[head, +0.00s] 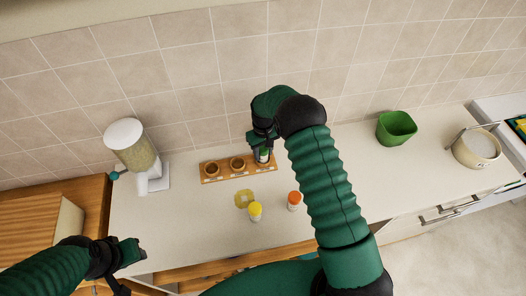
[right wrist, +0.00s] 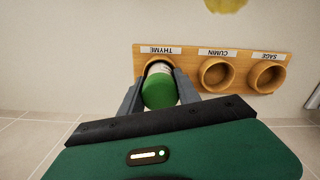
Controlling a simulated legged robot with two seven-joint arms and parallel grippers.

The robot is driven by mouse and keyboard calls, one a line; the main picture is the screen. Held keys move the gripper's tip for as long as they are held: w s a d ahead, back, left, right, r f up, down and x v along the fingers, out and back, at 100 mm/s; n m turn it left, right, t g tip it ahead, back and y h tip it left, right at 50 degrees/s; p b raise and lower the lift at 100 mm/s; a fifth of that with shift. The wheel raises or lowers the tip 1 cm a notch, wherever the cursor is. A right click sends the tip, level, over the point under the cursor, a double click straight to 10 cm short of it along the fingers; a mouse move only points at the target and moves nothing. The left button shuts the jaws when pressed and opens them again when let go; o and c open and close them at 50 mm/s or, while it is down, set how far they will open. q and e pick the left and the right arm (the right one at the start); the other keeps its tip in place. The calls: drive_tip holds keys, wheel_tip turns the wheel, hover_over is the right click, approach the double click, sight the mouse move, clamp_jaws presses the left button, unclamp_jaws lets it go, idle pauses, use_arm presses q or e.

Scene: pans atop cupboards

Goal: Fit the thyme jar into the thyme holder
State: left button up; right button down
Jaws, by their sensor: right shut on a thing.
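The thyme jar, with a green lid, shows in the right wrist view (right wrist: 160,90) and in the head view (head: 263,155). My right gripper (head: 262,146) is shut on it, with a finger on each side. The jar is at the thyme holder (right wrist: 148,69), the round wooden cup under the THYME label; its lower end appears to be within the cup's rim. How deep it sits is hidden. The wooden rack (head: 228,174) also has empty cumin (right wrist: 217,73) and sage (right wrist: 266,75) cups. My left gripper (head: 132,253) is at the lower left, away from the rack; its jaws are unclear.
A yellow-lidded jar (head: 255,211) and an orange-lidded jar (head: 294,200) stand in front of the rack, near a yellowish flat patch (head: 243,198). A dispenser (head: 135,152) stands left, a green container (head: 396,127) and a pot (head: 476,148) right. The tiled wall is behind.

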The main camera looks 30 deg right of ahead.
drive_tip(key=c, duration=0.8)
unclamp_jaws()
drive_tip(key=shift+r, duration=0.35)
wheel_tip(320, 180, up, 16)
drive_tip(key=b, duration=0.3)
drive_tip(key=shift+f, duration=0.1)
